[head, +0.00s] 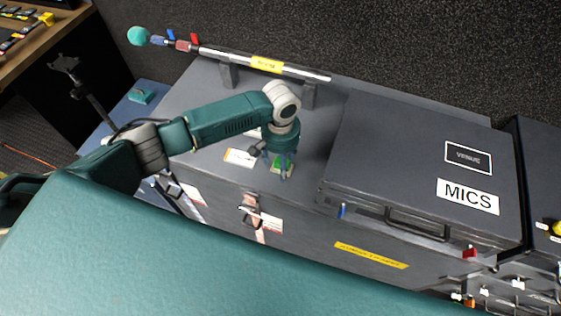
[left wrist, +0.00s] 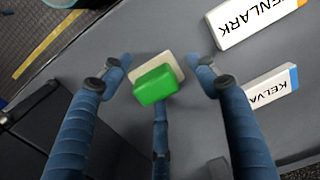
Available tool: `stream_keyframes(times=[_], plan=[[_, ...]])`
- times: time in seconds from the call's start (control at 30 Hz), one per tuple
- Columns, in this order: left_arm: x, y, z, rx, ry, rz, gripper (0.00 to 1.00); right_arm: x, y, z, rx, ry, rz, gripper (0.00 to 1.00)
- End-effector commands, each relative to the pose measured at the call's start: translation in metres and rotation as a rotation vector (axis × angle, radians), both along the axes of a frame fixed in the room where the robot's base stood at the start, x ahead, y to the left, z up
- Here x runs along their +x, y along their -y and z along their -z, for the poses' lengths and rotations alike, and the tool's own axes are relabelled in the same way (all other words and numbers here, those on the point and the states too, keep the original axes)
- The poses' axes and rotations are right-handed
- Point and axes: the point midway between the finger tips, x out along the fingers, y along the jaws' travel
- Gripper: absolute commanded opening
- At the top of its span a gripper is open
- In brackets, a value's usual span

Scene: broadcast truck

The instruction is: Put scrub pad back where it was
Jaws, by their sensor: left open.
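The scrub pad (head: 283,163) has a green block on a beige piece and sits on top of the grey case (head: 195,85), under my left gripper. In the left wrist view its green part (left wrist: 154,85) and beige part (left wrist: 156,65) show between the spread blue fingers. My left gripper (head: 280,169) reaches down over it and is open (left wrist: 160,72). I cannot tell whether the fingers touch it. My right gripper is not in view.
White labelled blocks, KENLARK (left wrist: 252,22) and KELVA (left wrist: 268,90), lie close beside the pad. A closed MICS case (head: 420,165) stands to the right. A boom pole (head: 265,63) rests on stands at the back. A teal item (head: 141,96) lies on a blue surface at left.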

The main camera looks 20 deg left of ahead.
Motion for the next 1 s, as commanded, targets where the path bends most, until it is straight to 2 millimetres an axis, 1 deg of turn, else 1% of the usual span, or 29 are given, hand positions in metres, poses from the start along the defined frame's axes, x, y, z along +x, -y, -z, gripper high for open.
stream_keyframes(times=[0.17,0.4,0.5,0.6,0.77,1.0], plan=[[0.002,0.000,-0.026,-0.001,0.004,-0.001,0.60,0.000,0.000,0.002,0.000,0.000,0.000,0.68],[0.002,0.000,-0.078,-0.002,0.005,0.000,0.60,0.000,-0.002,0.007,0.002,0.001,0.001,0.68],[0.001,0.000,-0.096,-0.001,0.004,0.000,0.60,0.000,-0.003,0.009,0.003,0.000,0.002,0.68],[0.001,0.000,-0.109,-0.001,0.002,-0.001,0.60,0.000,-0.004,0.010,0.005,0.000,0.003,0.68],[0.001,0.000,-0.119,0.000,0.001,-0.002,0.60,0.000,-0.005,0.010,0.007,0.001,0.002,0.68],[0.001,0.000,-0.120,0.000,0.000,-0.001,0.60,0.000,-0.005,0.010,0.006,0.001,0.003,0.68]])
